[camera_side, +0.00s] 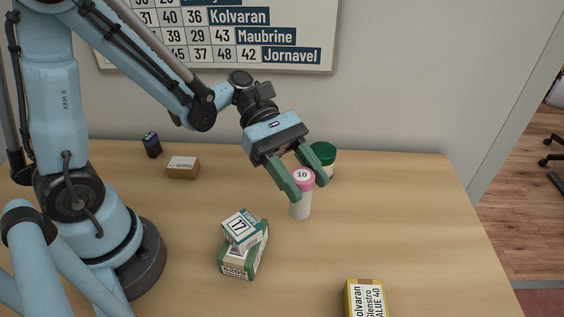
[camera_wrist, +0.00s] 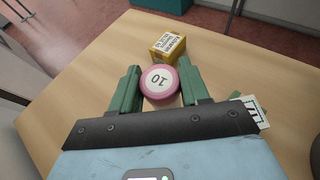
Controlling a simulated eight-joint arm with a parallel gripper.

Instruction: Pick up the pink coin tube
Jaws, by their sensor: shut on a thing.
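The pink coin tube (camera_side: 300,208) has a white body and a pink cap marked 10. It is upright in the side view, between the green fingers of my gripper (camera_side: 305,180). In the wrist view the pink cap (camera_wrist: 160,82) sits between the two fingertips of my gripper (camera_wrist: 159,85). My gripper is shut on the tube near its top. The tube's base appears at or close to the counter; I cannot tell whether it touches.
A green-lidded jar (camera_side: 325,158) stands just behind the tube. Two stacked boxes (camera_side: 243,245) are at front left, and a yellow box (camera_side: 366,299) is at the front edge. A brown box (camera_side: 183,167) and dark small item (camera_side: 152,145) are at back left. The counter's right side is clear.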

